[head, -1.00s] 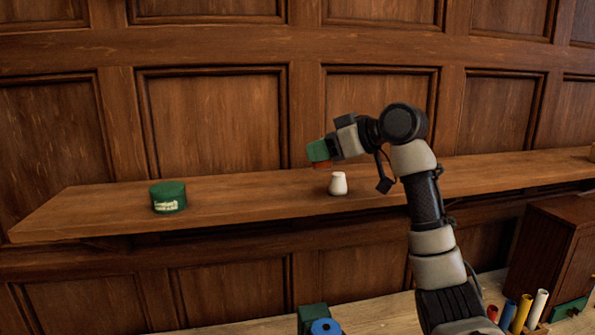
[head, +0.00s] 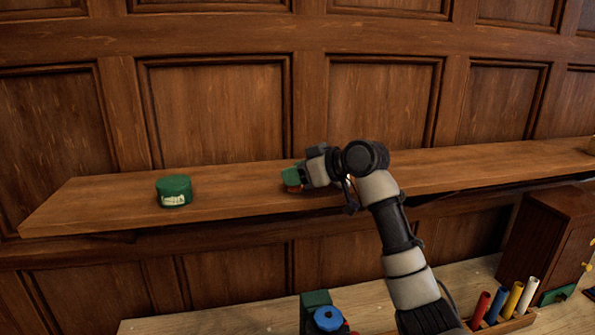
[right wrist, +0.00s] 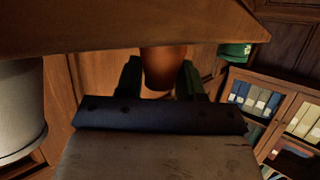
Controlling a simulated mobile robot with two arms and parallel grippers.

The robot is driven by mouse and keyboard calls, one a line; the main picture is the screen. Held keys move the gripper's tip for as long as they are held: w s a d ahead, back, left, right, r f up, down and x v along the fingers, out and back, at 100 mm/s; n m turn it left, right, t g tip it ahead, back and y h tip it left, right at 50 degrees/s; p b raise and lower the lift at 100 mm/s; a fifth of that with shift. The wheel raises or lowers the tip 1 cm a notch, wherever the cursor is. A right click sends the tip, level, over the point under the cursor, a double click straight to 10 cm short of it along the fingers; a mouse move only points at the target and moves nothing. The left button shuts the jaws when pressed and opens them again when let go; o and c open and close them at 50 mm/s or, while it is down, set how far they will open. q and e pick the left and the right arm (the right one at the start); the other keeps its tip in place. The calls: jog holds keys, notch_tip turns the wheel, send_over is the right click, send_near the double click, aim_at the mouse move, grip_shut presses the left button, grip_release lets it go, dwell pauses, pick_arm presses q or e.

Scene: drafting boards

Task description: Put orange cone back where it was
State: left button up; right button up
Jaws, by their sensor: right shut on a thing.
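My right gripper (head: 293,180) has green fingers and is at the wooden shelf (head: 240,200), near its middle. It is shut on the orange cone (head: 294,188), of which only a small orange part shows below the fingers in the head view. In the right wrist view the orange cone (right wrist: 164,68) sits between the two green fingers, close to the shelf wood (right wrist: 90,30). I cannot tell whether the cone touches the shelf. My left gripper is not in view.
A green round tin (head: 174,191) stands on the shelf to the left, with bare wood between it and my gripper. Below, a table holds a tray of coloured tubes (head: 497,305) and a wooden cabinet (head: 545,240).

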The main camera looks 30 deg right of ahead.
jog(key=shift+f, duration=0.1)
jog(key=o, duration=0.9)
jog(key=shift+d, duration=0.1)
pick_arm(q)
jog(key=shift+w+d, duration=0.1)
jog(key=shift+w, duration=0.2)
pick_arm(e)
jog(key=shift+r, duration=0.2)
jog(key=shift+s+d+b, duration=0.15)
jog(key=shift+s+b, duration=0.15)
jog(key=shift+b, duration=0.1)
pick_arm(q)
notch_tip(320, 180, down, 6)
jog(key=b, duration=0.5)
pick_arm(e)
jog(key=v, duration=1.1)
jog(key=shift+s+d+r, duration=0.1)
jog(key=shift+s, duration=0.05)
